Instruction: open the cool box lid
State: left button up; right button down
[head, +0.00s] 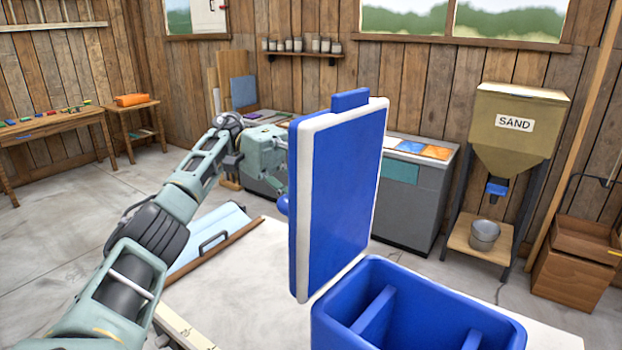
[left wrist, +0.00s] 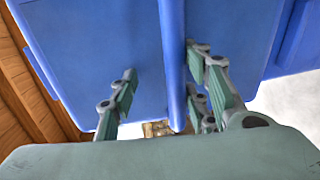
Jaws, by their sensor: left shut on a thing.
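The blue cool box (head: 425,315) stands at the lower right of the head view. Its open top shows an inner divider. Its blue lid (head: 340,200), edged in white, stands raised and about upright at the box's left side. My left gripper (head: 264,155) is on the far side of the lid, with its fingertips hidden there. A rounded blue part (head: 282,203) shows past the lid's left edge. My right gripper is not in view.
The box stands on a pale tabletop (head: 235,285). A light blue panel with a dark handle (head: 212,240) lies to the left. A sand hopper (head: 515,130) with a metal bucket (head: 484,236) and wooden crates (head: 570,280) stand behind at right. Open floor lies at left.

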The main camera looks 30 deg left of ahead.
pick_arm(q)
jog(key=shift+o, duration=0.6)
jog(key=shift+r, duration=0.25)
